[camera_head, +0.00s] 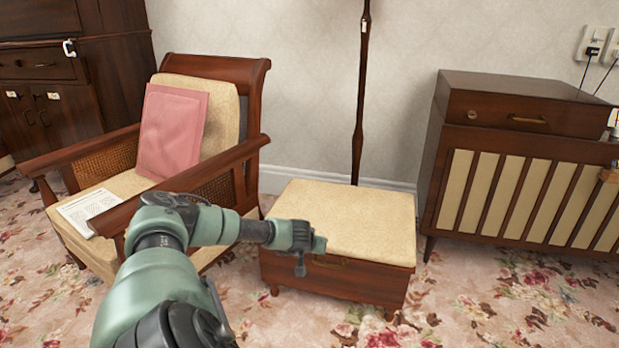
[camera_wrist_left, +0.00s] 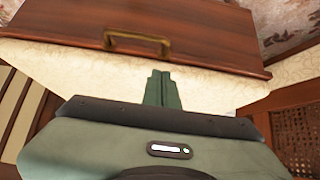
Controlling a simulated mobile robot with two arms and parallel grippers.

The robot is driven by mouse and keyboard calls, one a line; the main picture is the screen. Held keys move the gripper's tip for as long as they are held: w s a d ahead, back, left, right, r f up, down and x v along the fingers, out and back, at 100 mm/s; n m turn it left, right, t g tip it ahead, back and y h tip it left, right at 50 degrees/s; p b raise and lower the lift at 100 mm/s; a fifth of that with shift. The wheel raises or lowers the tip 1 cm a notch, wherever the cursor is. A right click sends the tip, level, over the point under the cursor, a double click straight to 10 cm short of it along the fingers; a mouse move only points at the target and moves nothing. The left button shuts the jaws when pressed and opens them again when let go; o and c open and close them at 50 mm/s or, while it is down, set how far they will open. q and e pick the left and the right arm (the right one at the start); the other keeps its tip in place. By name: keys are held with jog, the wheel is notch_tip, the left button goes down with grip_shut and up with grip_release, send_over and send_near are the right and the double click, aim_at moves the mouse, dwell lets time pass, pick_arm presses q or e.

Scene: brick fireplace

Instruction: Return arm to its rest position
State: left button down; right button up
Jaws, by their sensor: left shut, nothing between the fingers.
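My left arm comes in from the lower left in the head view and reaches right. My left gripper (camera_head: 318,244) is shut and empty, in front of the upper front edge of a footstool (camera_head: 350,215) with a cream cushioned top and dark wooden sides. In the left wrist view the shut fingers (camera_wrist_left: 162,90) show against the cream cushion (camera_wrist_left: 60,62), near the stool's wooden front with its brass handle (camera_wrist_left: 136,42). I cannot tell whether the fingers touch the stool. My right gripper is not in view.
A wooden armchair (camera_head: 255,105) with a pink cushion (camera_head: 172,130) and a newspaper (camera_head: 90,207) stands to the left. A dark cabinet (camera_head: 500,185) with cream slats stands to the right. A lamp pole (camera_head: 361,90) rises behind the stool. Floral carpet (camera_head: 480,300) is clear at lower right.

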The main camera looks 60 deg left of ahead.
pick_arm(q)
jog(key=s+d, duration=0.1)
jog(key=s+d+f, duration=0.1)
jog(key=s+d, duration=0.1)
jog(key=shift+s+d+f+p, duration=0.15)
jog(key=shift+s+f+p, duration=0.15)
jog(key=shift+s+f, duration=0.1)
jog(key=shift+d, duration=0.1)
